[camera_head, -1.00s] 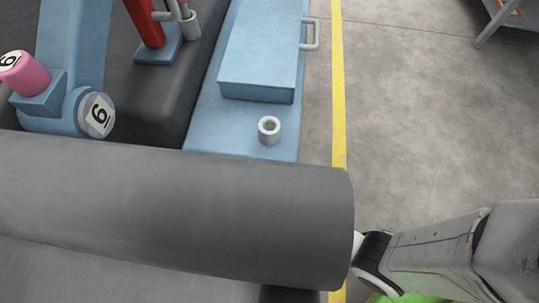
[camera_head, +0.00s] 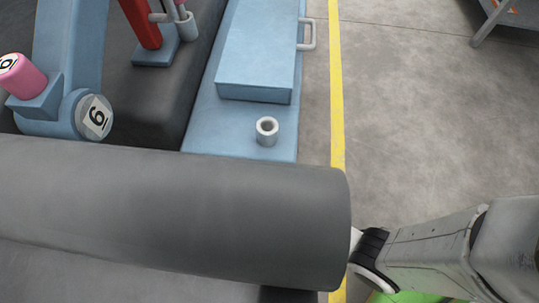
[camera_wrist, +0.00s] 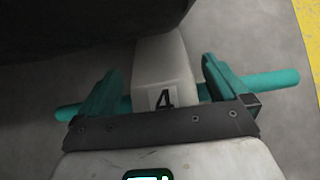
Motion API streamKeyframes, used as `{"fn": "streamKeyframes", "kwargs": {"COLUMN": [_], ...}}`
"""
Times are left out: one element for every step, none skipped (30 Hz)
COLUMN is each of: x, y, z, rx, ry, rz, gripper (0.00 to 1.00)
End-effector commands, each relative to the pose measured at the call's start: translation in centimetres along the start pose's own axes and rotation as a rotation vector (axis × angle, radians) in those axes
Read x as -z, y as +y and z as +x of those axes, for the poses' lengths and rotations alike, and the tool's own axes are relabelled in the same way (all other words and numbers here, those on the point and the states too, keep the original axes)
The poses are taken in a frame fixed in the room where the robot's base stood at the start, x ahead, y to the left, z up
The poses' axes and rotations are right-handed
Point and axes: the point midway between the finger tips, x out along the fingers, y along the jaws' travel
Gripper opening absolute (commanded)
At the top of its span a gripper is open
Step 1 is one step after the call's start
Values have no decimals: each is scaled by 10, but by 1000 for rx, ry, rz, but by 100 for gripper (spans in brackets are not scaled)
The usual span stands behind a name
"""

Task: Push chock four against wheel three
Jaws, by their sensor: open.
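Chock four (camera_wrist: 165,65) is a pale block marked "4" in the wrist view. My gripper (camera_wrist: 162,68) is open, with one teal finger on each side of it; I cannot tell whether the fingers touch it. A teal bar (camera_wrist: 272,82) runs crosswise and sticks out past both fingers. The chock's far end reaches the edge of a dark rounded mass (camera_wrist: 75,28); whether they touch is unclear. In the head view a large dark grey roller (camera_head: 180,210) fills the lower left. No number three shows, so I cannot confirm it as wheel three. Chock and gripper are hidden there.
A blue platform (camera_head: 222,132) with a blue box (camera_head: 255,55) and a small metal ring (camera_head: 267,130) lies beyond the roller.

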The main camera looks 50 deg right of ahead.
Motion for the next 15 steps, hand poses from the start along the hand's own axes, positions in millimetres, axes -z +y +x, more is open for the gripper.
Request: {"fn": "streamKeyframes", "kwargs": {"x": [0, 2, 1, 1, 1, 0, 0, -1, -1, -2, -2, -3, -3, -3, -3], "y": [0, -1, -1, -1, -1, -1, -1, -1, -1, -1, -1, -1, 0, -1, -1], "z": [0, 0, 0, -1, -2, -5, -8, -11, -17, -22, -28, -36, -42, -48, -56], "rx": [0, 1, 2, 1, 1, 1, 1, 0, 0, -1, 0, -1, -2, 0, -1], "ry": [0, 2, 2, 2, 2, 2, 2, 2, 2, 2, 2, 2, 1, 2, 2], "rz": [0, -1, -1, -1, -1, -2, -2, -2, -2, -2, -2, -3, -2, -2, -2], "gripper": [100, 100, 100, 100, 100, 100, 100, 100, 100, 100, 100, 100, 100, 100, 100]}}
